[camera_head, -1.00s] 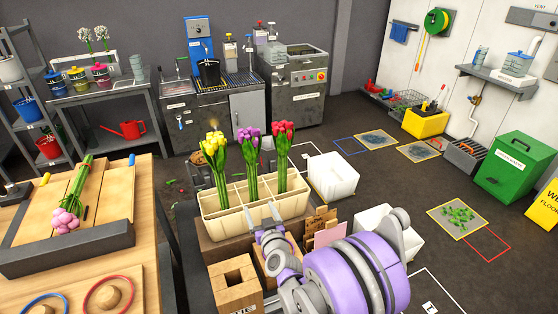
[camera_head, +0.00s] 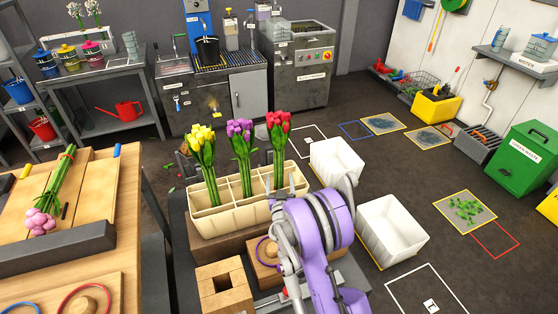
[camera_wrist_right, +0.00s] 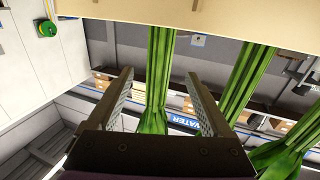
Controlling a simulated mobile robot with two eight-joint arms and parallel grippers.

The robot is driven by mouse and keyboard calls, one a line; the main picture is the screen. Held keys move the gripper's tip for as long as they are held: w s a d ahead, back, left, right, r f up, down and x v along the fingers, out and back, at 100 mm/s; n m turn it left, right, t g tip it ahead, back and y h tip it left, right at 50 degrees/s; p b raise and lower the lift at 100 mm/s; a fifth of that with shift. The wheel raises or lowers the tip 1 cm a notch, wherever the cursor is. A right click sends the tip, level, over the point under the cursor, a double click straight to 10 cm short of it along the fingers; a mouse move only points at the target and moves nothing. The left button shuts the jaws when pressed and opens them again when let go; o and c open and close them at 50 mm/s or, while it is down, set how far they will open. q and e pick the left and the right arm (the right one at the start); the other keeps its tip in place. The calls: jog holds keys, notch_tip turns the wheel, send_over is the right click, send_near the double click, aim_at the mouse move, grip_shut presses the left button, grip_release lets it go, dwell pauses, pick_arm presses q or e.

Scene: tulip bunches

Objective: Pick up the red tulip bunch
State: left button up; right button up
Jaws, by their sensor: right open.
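The red tulip bunch (camera_head: 279,132) stands upright in the right part of the cream divided planter (camera_head: 226,219), its green stems going down into a compartment. My right gripper (camera_head: 291,188) is at the planter's front right edge, partly hidden by my own arm. In the right wrist view my right gripper (camera_wrist_right: 162,92) is open and empty. Green stems, apparently the red bunch's (camera_wrist_right: 157,75), appear between its fingers, seemingly beyond the tips; contact cannot be told. My left gripper is not in view.
Purple tulips (camera_head: 241,137) and yellow tulips (camera_head: 201,145) stand left of the red bunch in the planter. White bins (camera_head: 338,166) are to the right. A pink bunch (camera_head: 42,220) lies on the wooden table at left. Wooden blocks (camera_head: 226,287) sit in front.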

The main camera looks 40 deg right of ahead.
aim_at(279, 171)
jog(key=p+x, duration=0.1)
jog(key=x, duration=0.5)
jog(key=shift+w+d+f, duration=0.15)
jog(key=shift+w+d, duration=0.1)
jog(key=shift+d, duration=0.1)
jog(key=shift+s, duration=0.1)
grip_shut()
